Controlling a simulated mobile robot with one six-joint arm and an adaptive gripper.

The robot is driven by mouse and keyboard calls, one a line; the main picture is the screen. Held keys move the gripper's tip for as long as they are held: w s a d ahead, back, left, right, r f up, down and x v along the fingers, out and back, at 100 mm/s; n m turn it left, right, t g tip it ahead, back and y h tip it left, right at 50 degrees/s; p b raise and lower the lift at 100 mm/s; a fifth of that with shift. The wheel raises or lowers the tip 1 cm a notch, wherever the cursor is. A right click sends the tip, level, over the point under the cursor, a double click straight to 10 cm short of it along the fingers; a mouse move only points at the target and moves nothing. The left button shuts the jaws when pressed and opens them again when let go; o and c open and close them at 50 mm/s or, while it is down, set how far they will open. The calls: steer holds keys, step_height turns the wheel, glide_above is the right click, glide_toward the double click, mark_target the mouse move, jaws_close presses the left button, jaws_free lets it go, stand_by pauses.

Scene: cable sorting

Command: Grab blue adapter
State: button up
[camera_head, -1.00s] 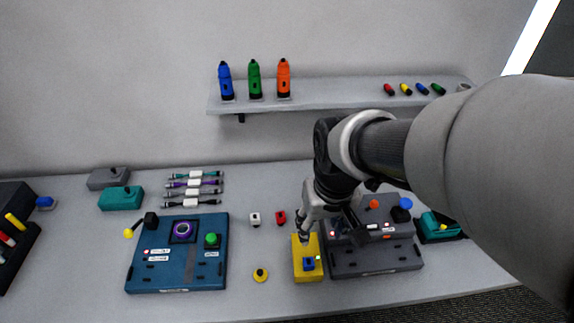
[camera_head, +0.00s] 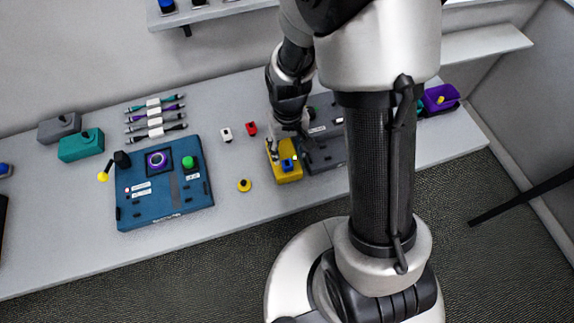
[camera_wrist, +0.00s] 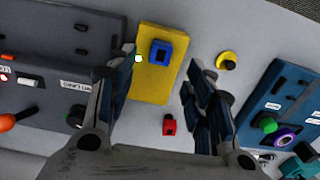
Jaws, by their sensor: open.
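The blue adapter (camera_head: 288,165) sits on the yellow block (camera_head: 291,178) near the table's front. In the wrist view the blue adapter (camera_wrist: 160,52) shows as a small blue square with a dark centre on the yellow block (camera_wrist: 150,88). My gripper (camera_head: 284,140) is above the back end of the block, partly hidden by my arm. In the wrist view my gripper's fingers (camera_wrist: 160,76) are spread apart and empty. The adapter lies in line with the gap between them, beyond the tips, and appears untouched.
A blue panel (camera_head: 165,208) is further left. A dark grey panel (camera_head: 325,152) stands close on the right.

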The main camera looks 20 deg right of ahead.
mark_target(288, 164)
steer(key=f, duration=0.2)
steer(key=f+b, duration=0.1)
steer(key=f, duration=0.1)
steer(key=f+b, duration=0.1)
steer(key=f, duration=0.2)
steer(key=shift+s, duration=0.25)
steer(key=shift+c, duration=0.3)
steer(key=c, duration=1.1)
